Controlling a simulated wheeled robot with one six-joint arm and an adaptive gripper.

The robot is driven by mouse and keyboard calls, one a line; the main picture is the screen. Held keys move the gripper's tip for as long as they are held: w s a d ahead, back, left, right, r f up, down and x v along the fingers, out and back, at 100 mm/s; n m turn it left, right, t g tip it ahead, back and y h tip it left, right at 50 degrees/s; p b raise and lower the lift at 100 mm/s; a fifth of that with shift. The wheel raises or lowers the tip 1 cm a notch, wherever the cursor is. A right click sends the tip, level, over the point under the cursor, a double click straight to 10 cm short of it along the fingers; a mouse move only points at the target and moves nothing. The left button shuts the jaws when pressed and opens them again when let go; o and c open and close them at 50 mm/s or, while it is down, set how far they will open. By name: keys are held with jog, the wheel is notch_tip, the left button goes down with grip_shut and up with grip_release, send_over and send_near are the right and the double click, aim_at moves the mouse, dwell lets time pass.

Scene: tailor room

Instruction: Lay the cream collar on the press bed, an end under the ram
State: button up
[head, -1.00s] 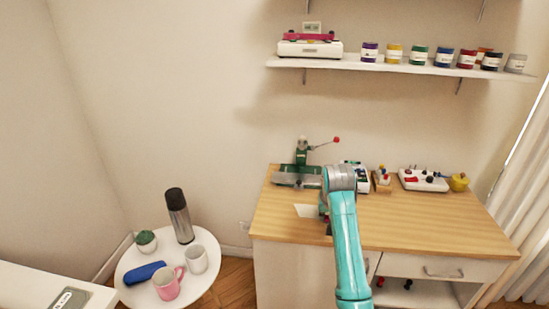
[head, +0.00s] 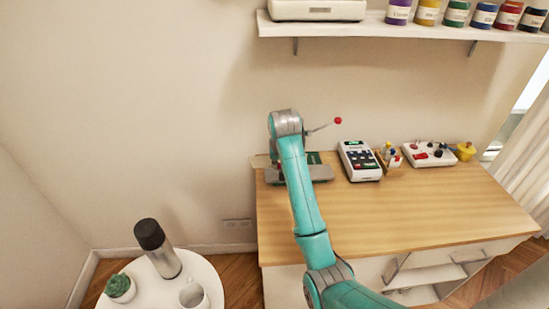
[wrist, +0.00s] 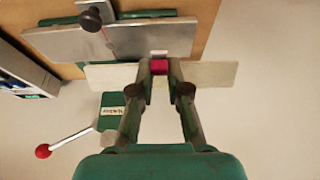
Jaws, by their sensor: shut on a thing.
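The cream collar (wrist: 210,75) is a flat pale strip across the wrist view, running out to both sides of my gripper (wrist: 159,70). My gripper is shut on its middle, where a small red-pink patch shows between the fingertips. The grey press bed (wrist: 150,40) lies just beyond the strip; I cannot tell whether they touch. The press's green labelled block (wrist: 113,111) is near the strip's left part, with a red-knobbed lever (wrist: 70,138).
A white keypad device (head: 359,160) stands right of the press, with a small wooden holder (head: 392,158) and a white control box (head: 428,154) beyond. The front and middle of the wooden worktop (head: 400,215) are clear. A wall shelf (head: 400,27) hangs above.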

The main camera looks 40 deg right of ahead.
jog(key=shift+f, duration=2.35)
jog(key=shift+s+f, duration=0.1)
jog(key=shift+f, duration=0.35)
jog(key=o, duration=0.8)
jog(key=shift+o, duration=0.2)
jog(key=shift+r, duration=0.15)
jog(key=v, duration=0.7)
jog(key=shift+a+r, duration=0.1)
jog(key=shift+a, duration=0.05)
